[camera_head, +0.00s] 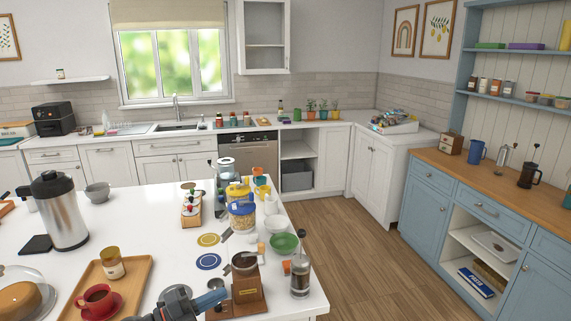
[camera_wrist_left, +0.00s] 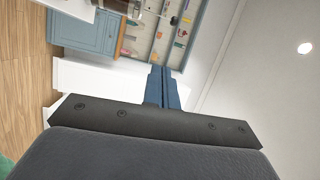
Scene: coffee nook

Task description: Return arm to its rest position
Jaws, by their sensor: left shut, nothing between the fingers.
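My left gripper (camera_head: 209,300) shows at the bottom of the head view, a dark grey body with blue fingers pointing right. My right gripper is not in view.
A wooden tray (camera_head: 137,275) with a red cup and a jar lies left of the gripper. A French press (camera_head: 300,275), green bowl (camera_head: 284,243) and lidded jars (camera_head: 242,214) crowd the island's right side. A steel dispenser (camera_head: 62,212) stands at left.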

